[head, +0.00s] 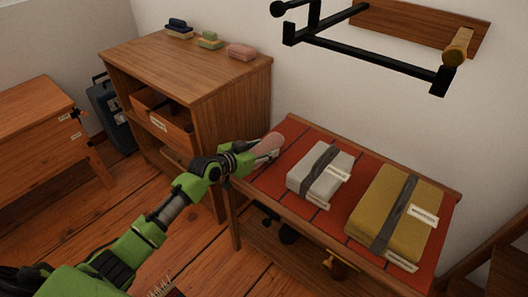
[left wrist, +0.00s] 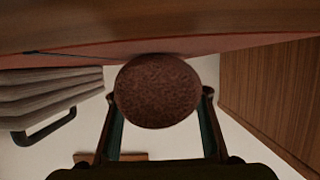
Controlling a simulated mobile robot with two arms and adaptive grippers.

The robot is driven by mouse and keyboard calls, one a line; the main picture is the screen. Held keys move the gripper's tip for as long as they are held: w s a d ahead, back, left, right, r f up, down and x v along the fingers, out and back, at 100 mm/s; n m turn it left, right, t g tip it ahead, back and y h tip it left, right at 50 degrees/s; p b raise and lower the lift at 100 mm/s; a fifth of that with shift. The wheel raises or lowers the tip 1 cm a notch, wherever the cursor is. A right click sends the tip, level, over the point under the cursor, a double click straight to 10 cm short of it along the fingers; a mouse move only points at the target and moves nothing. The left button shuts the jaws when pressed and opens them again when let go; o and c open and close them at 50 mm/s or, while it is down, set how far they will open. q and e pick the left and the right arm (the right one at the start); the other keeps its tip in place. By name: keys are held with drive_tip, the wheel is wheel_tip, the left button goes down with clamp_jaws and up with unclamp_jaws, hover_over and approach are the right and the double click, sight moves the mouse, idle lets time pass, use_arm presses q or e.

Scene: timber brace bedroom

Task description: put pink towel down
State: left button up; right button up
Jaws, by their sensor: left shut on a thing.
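The pink towel (head: 268,144) looks like a small roll at the left end of the red-topped bench (head: 330,215). My left gripper (head: 266,152) is shut on it. In the left wrist view the round end of the towel (left wrist: 157,90) fills the gap between the two fingers (left wrist: 160,100). The towel is at or just above the red top; I cannot tell whether it touches. My right gripper is not in view.
A grey strapped bundle (head: 322,175) and a yellow strapped bundle (head: 398,215) lie on the bench. A wooden cabinet (head: 235,95) with small folded items stands at left. A black wall rack (head: 370,60) hangs above. A red strip between towel and grey bundle is free.

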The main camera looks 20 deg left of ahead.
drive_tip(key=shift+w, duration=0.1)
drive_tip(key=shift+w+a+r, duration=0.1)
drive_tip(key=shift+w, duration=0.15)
use_arm(q)
drive_tip(key=o, duration=1.3)
drive_tip(key=shift+c, duration=0.2)
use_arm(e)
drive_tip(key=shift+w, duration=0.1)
